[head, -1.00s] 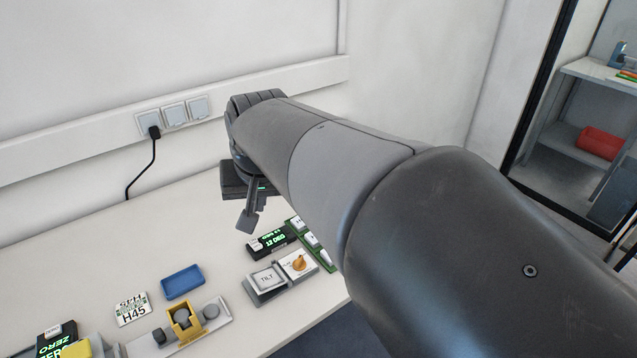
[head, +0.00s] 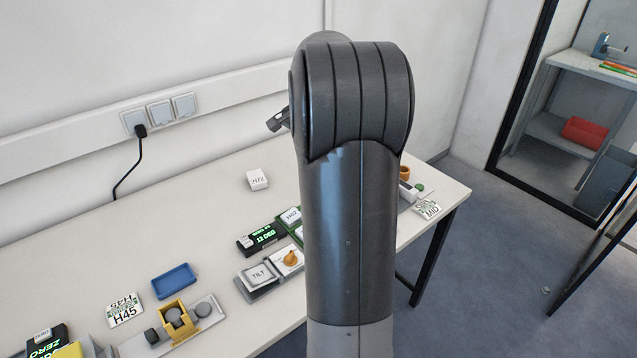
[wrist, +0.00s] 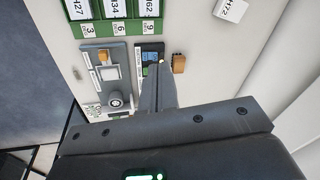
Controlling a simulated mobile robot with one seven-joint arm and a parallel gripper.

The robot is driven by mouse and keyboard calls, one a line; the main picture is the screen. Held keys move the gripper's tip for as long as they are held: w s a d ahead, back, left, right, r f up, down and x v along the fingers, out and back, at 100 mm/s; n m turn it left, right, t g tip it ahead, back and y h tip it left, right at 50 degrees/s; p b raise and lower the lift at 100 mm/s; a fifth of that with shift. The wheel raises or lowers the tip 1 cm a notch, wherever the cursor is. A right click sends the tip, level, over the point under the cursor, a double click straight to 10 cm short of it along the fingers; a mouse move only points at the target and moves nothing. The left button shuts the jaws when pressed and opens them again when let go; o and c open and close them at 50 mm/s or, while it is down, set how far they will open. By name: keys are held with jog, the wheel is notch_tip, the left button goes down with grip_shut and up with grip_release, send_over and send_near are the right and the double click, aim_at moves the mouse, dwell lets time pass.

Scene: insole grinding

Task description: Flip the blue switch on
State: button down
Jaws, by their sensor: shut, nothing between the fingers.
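In the wrist view a small dark panel (wrist: 150,48) lies on the table. A small blue part (wrist: 149,57) on it looks like the blue switch; it is too small to tell its position. My gripper (wrist: 160,68) is shut and empty, its fingertips over or beside the panel's right edge, close to the blue part. I cannot tell whether they touch. The fingers cover part of the panel. In the head view my arm hides the switch and most of my gripper.
Beside the panel are an orange-brown block (wrist: 179,64), a grey unit with a round knob (wrist: 115,101) and a green rack (wrist: 118,28). A white H72 block (head: 257,179) stands apart. A blue tray (head: 175,281) and a TILT unit (head: 260,275) lie left of my arm.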

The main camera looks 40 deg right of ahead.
jog(key=w+d+f+m, duration=0.1)
jog(key=d+f+m, duration=0.2)
jog(key=d+f, duration=0.3)
jog(key=d, duration=0.4)
jog(key=shift+w+d+f, duration=0.15)
jog(key=shift+f, duration=0.2)
jog(key=shift+f, duration=0.1)
jog(key=x, duration=1.3)
jog(key=shift+a+f, duration=0.3)
jog(key=shift+f, duration=0.15)
jog(key=shift+f+g, duration=0.35)
jog(key=shift+g, duration=0.25)
